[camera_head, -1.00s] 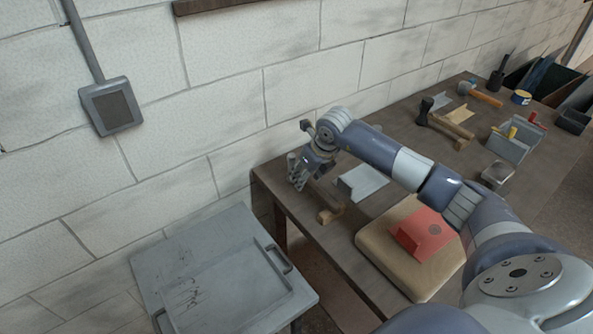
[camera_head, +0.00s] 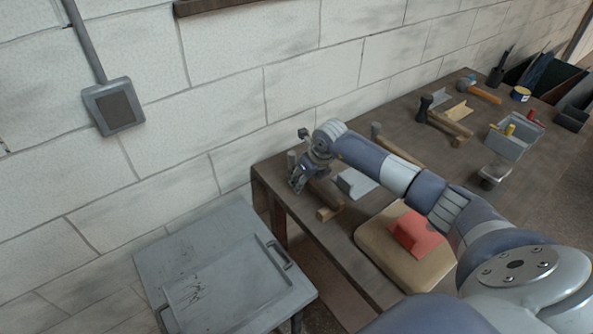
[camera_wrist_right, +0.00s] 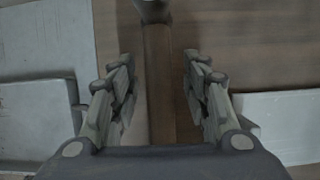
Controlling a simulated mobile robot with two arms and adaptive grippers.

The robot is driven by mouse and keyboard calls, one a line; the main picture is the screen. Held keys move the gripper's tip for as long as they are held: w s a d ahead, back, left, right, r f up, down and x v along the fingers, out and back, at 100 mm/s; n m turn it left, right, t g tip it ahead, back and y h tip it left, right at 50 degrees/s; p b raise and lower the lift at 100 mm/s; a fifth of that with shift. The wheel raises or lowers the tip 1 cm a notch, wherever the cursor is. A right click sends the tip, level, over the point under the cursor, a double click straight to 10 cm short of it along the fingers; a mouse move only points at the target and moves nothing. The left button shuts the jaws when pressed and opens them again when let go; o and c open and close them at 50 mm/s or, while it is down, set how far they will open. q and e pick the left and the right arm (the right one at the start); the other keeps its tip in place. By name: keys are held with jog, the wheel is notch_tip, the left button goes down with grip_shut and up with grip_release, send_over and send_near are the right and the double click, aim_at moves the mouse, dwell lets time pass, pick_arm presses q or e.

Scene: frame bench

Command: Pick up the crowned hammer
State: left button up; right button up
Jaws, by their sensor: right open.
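My right gripper (camera_head: 297,183) is over the near left end of the bench, pointing down. In the right wrist view the right gripper (camera_wrist_right: 160,95) is open, with one finger on each side of a hammer's brown handle (camera_wrist_right: 159,85). The fingers look apart from the handle. Part of its rounded grey head (camera_wrist_right: 153,8) shows at the top edge. In the head view this hammer's handle (camera_head: 324,192) lies partly behind the gripper, near a small wooden block (camera_head: 329,213). I cannot tell whether it is the crowned one. My left gripper is not in view.
Other hammers lie farther along the bench: one behind my arm (camera_head: 405,155), a dark-headed one (camera_head: 447,124) and a blue-headed one (camera_head: 484,95). A grey metal plate (camera_head: 357,183) is beside the gripper. A red block (camera_head: 416,236) sits on a tan pad (camera_head: 375,238).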

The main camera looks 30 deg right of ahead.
jog(key=shift+f, duration=0.15)
dwell(0.3)
grip_shut()
